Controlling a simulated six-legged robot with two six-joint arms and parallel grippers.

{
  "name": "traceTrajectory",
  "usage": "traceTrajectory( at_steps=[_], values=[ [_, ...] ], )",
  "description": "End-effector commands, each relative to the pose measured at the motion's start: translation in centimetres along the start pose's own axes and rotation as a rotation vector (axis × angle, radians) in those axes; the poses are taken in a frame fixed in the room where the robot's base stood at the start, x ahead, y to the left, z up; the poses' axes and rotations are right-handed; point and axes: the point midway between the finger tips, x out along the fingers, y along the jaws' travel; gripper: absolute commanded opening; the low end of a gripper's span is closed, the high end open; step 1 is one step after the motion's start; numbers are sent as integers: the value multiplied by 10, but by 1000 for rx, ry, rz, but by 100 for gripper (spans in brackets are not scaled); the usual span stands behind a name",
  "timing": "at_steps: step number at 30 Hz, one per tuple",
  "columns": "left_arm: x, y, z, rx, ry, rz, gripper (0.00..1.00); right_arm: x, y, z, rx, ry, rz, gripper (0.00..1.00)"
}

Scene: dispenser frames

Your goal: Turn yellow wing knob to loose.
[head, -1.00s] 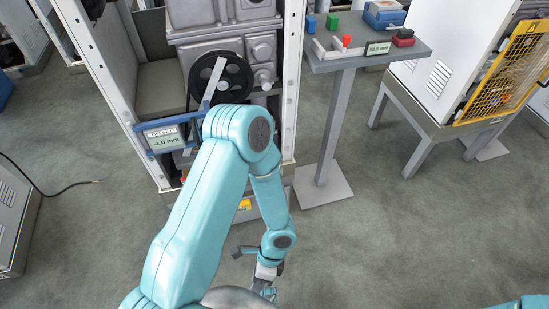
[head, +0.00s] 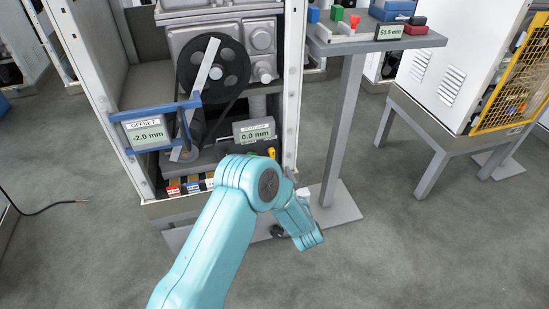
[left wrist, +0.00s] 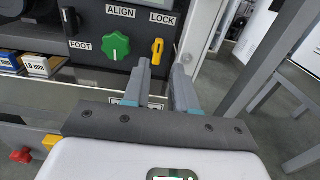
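The yellow wing knob (left wrist: 157,51) sits on the dark panel under the LOCK label in the left wrist view, its wing roughly upright. In the head view it shows as a small yellow spot (head: 271,152) beside the 0.0 mm display, partly hidden. My left gripper (left wrist: 161,72) is open and empty. Its two grey fingers point toward the panel, with the knob beyond and between their tips; I see no contact. My right gripper is in neither current view.
A display reading 0.0 mm (head: 254,133) and an OFFSET display reading -2.0 mm (head: 146,132) are on the machine. A grey pedestal table (head: 372,44) stands right of the frame, its post close by.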

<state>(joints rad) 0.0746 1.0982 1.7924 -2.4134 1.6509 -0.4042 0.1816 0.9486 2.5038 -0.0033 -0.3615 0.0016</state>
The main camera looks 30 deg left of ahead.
Motion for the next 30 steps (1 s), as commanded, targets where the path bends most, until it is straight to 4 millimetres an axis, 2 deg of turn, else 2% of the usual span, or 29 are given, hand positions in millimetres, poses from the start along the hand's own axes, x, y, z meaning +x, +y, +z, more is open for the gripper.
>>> traceTrajectory(
  at_steps=[1, 6, 12, 18, 25, 26, 27, 28, 30],
  values=[
    [13, 1, -2, -2, -3, 4, 27, 5, 2, -1, 2, 2, 0, 32],
    [52, 1, -2, -1, -3, 4, 27, 12, 6, -3, 8, 7, 1, 32],
    [84, 0, -2, 0, -1, 1, 27, 18, 10, -5, 13, 13, 2, 32],
    [97, 0, -1, 1, 1, 1, 27, 19, 10, -6, 15, 15, 2, 32],
    [97, 0, 0, 1, 2, 0, 27, 18, 10, -6, 15, 15, 2, 32],
    [97, 0, 0, 1, 2, 0, 20, 18, 10, -6, 15, 15, 2, 32],
    [97, 0, 0, 1, 2, 0, 7, 18, 10, -6, 15, 15, 2, 32],
    [97, 0, 0, 1, 2, 0, 0, 18, 10, -6, 15, 15, 2, 32],
    [97, 0, -1, 1, 2, 0, 0, 18, 10, -6, 15, 15, 2, 32]
  ],
)
